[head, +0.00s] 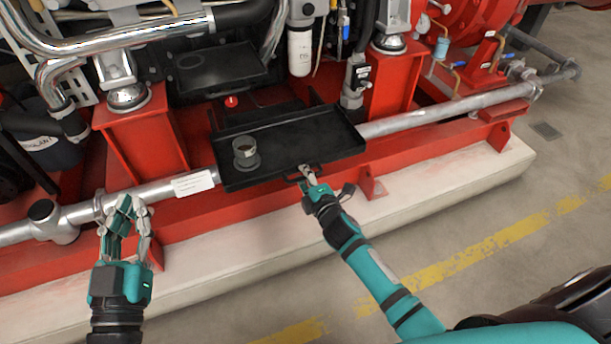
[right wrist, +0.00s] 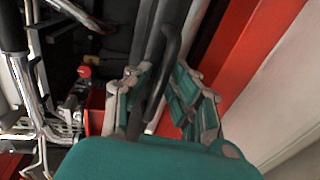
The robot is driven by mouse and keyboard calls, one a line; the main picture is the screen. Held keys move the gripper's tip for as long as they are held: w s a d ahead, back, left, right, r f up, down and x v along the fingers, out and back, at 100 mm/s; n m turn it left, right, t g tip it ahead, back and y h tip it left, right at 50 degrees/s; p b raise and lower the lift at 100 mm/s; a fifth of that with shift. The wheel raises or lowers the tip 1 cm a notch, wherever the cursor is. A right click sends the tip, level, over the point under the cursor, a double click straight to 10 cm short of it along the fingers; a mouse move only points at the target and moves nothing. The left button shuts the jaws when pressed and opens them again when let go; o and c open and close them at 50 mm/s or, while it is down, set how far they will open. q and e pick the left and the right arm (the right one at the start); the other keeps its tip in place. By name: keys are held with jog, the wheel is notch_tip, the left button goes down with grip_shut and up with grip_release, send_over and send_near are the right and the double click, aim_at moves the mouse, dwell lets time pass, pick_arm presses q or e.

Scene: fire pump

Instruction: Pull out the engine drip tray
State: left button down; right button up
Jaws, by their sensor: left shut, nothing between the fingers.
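The engine drip tray (head: 300,134) is a shallow black rectangular tray under the engine, jutting out over the grey pipe at the red frame. A small metal cup-like part (head: 245,150) sits in its left end. A black handle, seen close in the right wrist view (right wrist: 169,52), is on the tray's front edge. My right gripper (head: 306,173) is at this handle, with the handle between its fingers (right wrist: 163,90); it looks shut on it, though the contact is partly hidden. My left gripper (head: 127,205) is shut and empty, left of the tray and in front of the pipe.
The grey pipe (head: 400,122) runs along the red base frame (head: 195,212) on a pale concrete plinth (head: 250,255). Red supports (head: 140,135) stand either side of the tray. A white filter (head: 300,50) hangs behind it. The floor in front (head: 480,215) is clear, with a yellow line.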

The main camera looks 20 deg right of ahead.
jog(key=shift+o, duration=0.9)
jog(key=v, duration=1.2)
